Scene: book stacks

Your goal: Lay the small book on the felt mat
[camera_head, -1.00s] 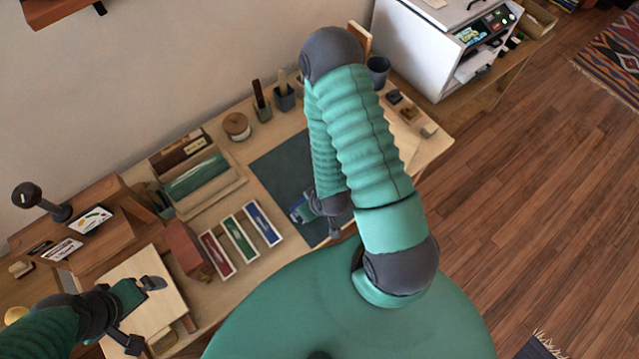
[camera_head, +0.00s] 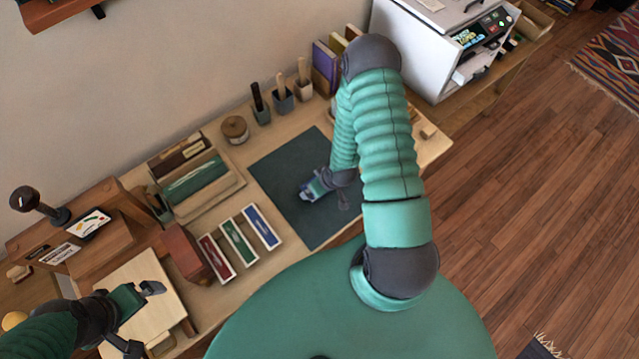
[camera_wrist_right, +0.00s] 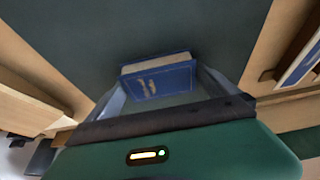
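The small book is blue with pale marks on its cover. It shows between the fingers of my right gripper in the right wrist view (camera_wrist_right: 160,80), and as a small blue patch in the head view (camera_head: 309,191). My right gripper (camera_head: 311,192) is shut on it, over the dark grey-green felt mat (camera_head: 283,165). The mat also fills the back of the right wrist view (camera_wrist_right: 70,30). I cannot tell whether the book touches the mat. My left gripper (camera_head: 147,318) is open and empty over a pale wooden board (camera_head: 150,278) at the lower left.
Red, green and blue labelled boxes (camera_head: 239,242) lie left of the mat. A wooden tray (camera_head: 210,200), a round pot (camera_head: 235,129) and tool cups (camera_head: 283,100) stand behind. Upright books (camera_head: 325,66) and a white printer (camera_head: 440,45) are at the back right.

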